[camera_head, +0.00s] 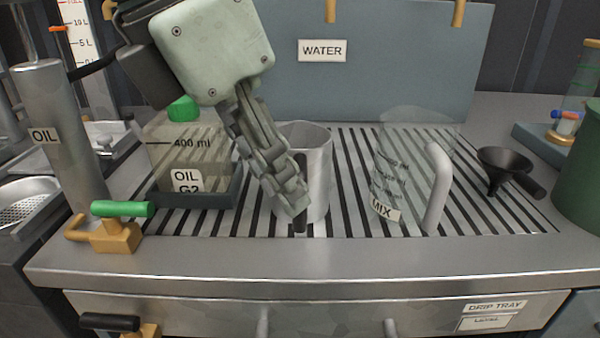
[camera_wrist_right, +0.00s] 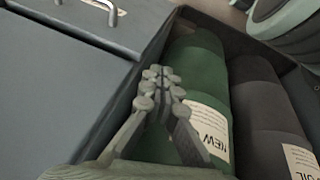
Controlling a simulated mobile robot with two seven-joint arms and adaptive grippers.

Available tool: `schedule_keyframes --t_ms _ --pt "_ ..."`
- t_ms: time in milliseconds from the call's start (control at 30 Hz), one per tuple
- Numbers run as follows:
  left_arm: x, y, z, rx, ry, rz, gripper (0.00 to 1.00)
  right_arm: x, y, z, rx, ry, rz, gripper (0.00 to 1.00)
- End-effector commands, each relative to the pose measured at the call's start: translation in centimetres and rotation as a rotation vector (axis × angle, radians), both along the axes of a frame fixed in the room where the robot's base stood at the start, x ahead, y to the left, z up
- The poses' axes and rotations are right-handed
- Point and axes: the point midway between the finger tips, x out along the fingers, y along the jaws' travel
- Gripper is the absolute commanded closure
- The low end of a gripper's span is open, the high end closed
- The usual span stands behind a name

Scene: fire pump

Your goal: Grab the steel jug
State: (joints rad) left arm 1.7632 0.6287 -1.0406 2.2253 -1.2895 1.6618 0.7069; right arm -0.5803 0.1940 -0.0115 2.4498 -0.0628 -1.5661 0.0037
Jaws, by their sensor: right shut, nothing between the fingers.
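The steel jug (camera_head: 318,165) stands upright on the slatted drip tray in the head view, near its middle. My left gripper (camera_head: 299,212) comes down from the upper left and covers the jug's left front side. Its fingers overlap the jug in the picture. I see them edge-on, so I cannot tell whether they are apart or closed on the jug. The jug's handle is not visible. My right gripper (camera_wrist_right: 160,80) is shut and empty in the right wrist view, fingertips together, above a green bottle (camera_wrist_right: 194,75).
A clear MIX jug (camera_head: 395,180) with a pale handle and a black funnel (camera_head: 503,168) stand right of the steel jug. An OIL container (camera_head: 190,150) is on the left, behind a green-handled valve (camera_head: 122,209). A dark bottle (camera_wrist_right: 262,110) lies beside the green one.

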Motion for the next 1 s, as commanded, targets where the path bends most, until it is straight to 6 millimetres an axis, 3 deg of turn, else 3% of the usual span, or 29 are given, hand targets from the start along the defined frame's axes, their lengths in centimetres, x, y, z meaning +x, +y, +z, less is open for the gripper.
schedule_keyframes --t_ms 400,733,900,1000 --pt "0.7 -1.7 -5.3 0.0 0.005 -0.003 0.77 0.1 0.0 -0.3 0.001 0.001 0.001 1.0" --pt "0.9 -2.0 -6.1 -0.001 0.003 -0.003 0.77 0.1 0.0 -0.7 0.001 0.01 0.001 1.0" --pt "0.9 -2.0 -6.0 -0.002 0.002 -0.003 0.98 0.2 0.0 -0.6 0.003 0.005 0.002 1.0" --pt "0.9 -2.0 -6.0 -0.002 0.002 -0.003 1.0 0.2 0.1 -0.4 0.003 0.002 0.003 1.0"
